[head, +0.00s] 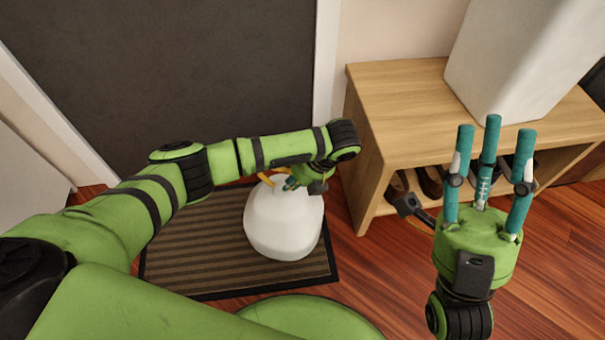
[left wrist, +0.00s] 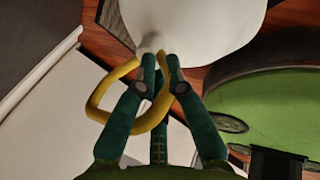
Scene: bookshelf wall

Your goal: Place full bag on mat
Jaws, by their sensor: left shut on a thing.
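The full bag (head: 284,225) is white and rounded, with a yellow tie loop (head: 268,178) at its top. In the head view it appears over the right part of the brown striped mat (head: 185,245); I cannot tell whether it touches the mat. My left gripper (head: 291,184) is at the top of the bag, shut on it. In the left wrist view, the fingers (left wrist: 160,62) close at the bag's gathered neck (left wrist: 155,42), and the yellow loop hangs beside and behind them. My right gripper (head: 490,150) is open and empty, fingers upward, away from the bag.
A wooden bench (head: 395,100) stands right of the mat, with a large white box-like object (head: 510,55) on top and dark shoes (head: 430,180) underneath. A dark door (head: 150,80) is behind the mat. Wooden floor (head: 375,270) lies bare between mat and bench.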

